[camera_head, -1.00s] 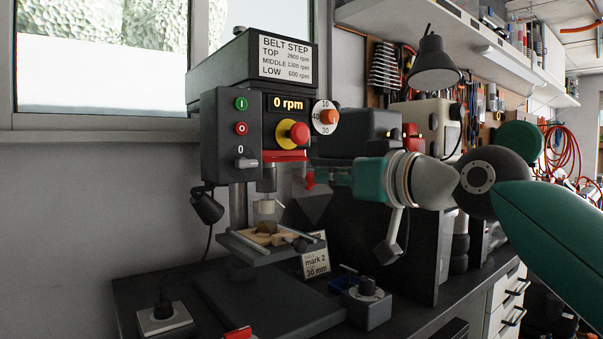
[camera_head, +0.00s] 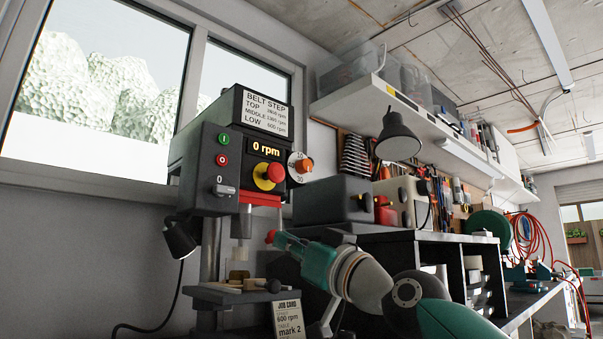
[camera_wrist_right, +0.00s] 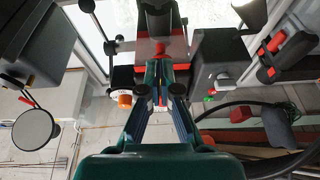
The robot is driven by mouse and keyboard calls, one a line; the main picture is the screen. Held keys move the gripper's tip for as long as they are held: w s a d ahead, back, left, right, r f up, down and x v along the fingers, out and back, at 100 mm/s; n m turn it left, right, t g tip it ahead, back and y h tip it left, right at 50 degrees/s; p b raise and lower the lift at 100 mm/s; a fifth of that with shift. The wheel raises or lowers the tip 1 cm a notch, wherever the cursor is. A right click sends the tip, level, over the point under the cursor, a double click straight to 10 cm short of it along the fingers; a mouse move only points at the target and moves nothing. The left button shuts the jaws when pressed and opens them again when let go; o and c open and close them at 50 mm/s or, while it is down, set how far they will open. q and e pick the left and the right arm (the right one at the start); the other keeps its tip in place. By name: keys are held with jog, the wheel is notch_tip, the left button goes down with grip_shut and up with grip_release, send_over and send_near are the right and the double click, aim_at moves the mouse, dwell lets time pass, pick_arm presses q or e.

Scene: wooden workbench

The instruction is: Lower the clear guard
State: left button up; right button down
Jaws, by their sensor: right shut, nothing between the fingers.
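The drill press (camera_head: 205,160) stands at the left, with a red bar (camera_head: 262,199) under its head. A red knob (camera_head: 270,237) shows below and slightly right of that bar, beside the chuck (camera_head: 242,222). The clear guard is hard to make out; its pane is nearly invisible in the head view. My right gripper (camera_head: 284,241) comes in from the right, shut and empty, its tips close to the red knob. In the right wrist view the knob (camera_wrist_right: 160,48) is straight ahead of the shut fingertips (camera_wrist_right: 160,76); contact cannot be told. My left gripper is not in view.
The drill table (camera_head: 232,294) bears a wooden workpiece (camera_head: 240,284) below the chuck. A job card (camera_head: 288,319) stands in front of it. Dark machine housings (camera_head: 330,203) stand behind my right arm. A black lamp (camera_head: 178,238) hangs left of the column.

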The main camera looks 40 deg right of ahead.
aim_at(275, 258)
jog(key=shift+w+f+b, duration=0.3)
jog(key=shift+w+f, duration=0.45)
jog(key=shift+w, duration=0.05)
jog(key=shift+w+f+b, duration=0.35)
jog(key=shift+w+f, duration=0.05)
jog(key=shift+w, duration=0.45)
jog(key=v, duration=0.2)
jog(key=b+v, duration=0.1)
jog(key=shift+s+r, duration=0.3)
jog(key=shift+s, duration=0.2)
jog(key=s+f+b, duration=0.5)
jog(key=s+f, duration=0.2)
jog(key=shift+f, duration=0.2)
